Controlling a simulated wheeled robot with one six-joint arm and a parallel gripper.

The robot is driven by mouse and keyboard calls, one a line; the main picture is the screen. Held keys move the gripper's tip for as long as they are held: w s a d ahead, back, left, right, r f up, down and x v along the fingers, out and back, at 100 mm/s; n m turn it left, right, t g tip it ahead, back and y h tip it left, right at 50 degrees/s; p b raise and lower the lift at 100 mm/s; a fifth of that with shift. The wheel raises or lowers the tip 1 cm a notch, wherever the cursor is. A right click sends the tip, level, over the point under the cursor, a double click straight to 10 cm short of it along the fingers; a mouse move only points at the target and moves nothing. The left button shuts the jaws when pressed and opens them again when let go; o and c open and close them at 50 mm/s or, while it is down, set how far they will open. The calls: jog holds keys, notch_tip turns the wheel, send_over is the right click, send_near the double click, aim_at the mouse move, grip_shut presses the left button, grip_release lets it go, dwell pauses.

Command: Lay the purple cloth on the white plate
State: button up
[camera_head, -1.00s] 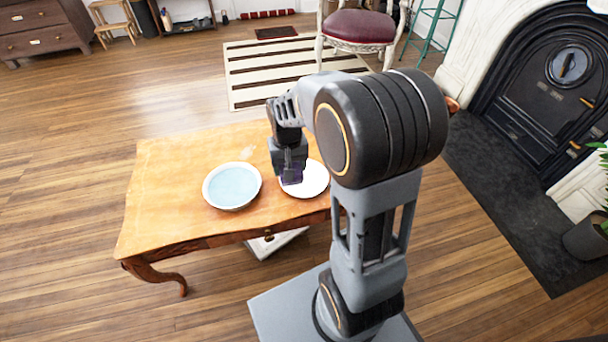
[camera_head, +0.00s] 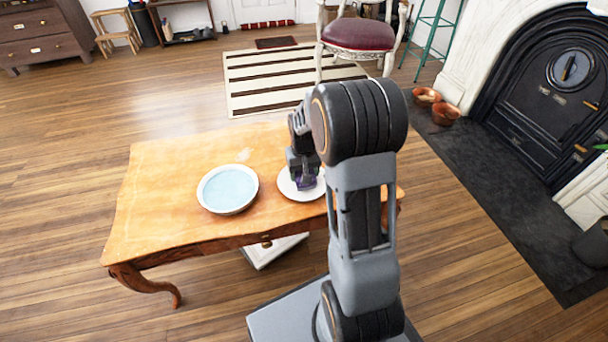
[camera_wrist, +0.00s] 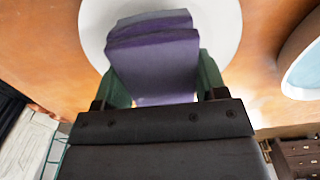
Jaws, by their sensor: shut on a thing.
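The purple cloth (camera_wrist: 155,60) is a folded stack between the two fingers of my gripper (camera_wrist: 160,85) in the wrist view. In the head view, a little of the cloth (camera_head: 306,184) shows below my gripper (camera_head: 303,176). My gripper is shut on the cloth and points down over the white plate (camera_head: 293,191). The plate (camera_wrist: 92,25) shows behind the cloth in the wrist view. Whether the cloth touches the plate, I cannot tell. My arm hides the plate's right part in the head view.
A bowl with a pale blue inside (camera_head: 228,188) stands on the wooden table (camera_head: 160,200), left of the plate. The table's left part is clear. A red-seated chair (camera_head: 358,36) stands behind, and a black fireplace (camera_head: 565,80) is at the right.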

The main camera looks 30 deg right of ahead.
jog(key=shift+f, duration=0.2)
jog(key=shift+f, duration=0.4)
jog(key=o, duration=0.9)
jog(key=shift+r, duration=0.1)
notch_tip(320, 180, up, 12)
jog(key=p, duration=0.5)
jog(key=s+a+r+t, duration=0.1)
jog(key=s+a, duration=0.2)
jog(key=s, duration=0.2)
jog(key=s+a+r+n+t, duration=0.1)
jog(key=s+a+r, duration=0.1)
jog(key=s, duration=0.3)
jog(key=s+a+r+n, duration=0.1)
jog(key=s+a+r, duration=0.1)
jog(key=s+a, duration=0.2)
jog(key=shift+s+a+t, duration=0.2)
jog(key=shift+s+t, duration=0.2)
jog(key=shift+s, duration=0.6)
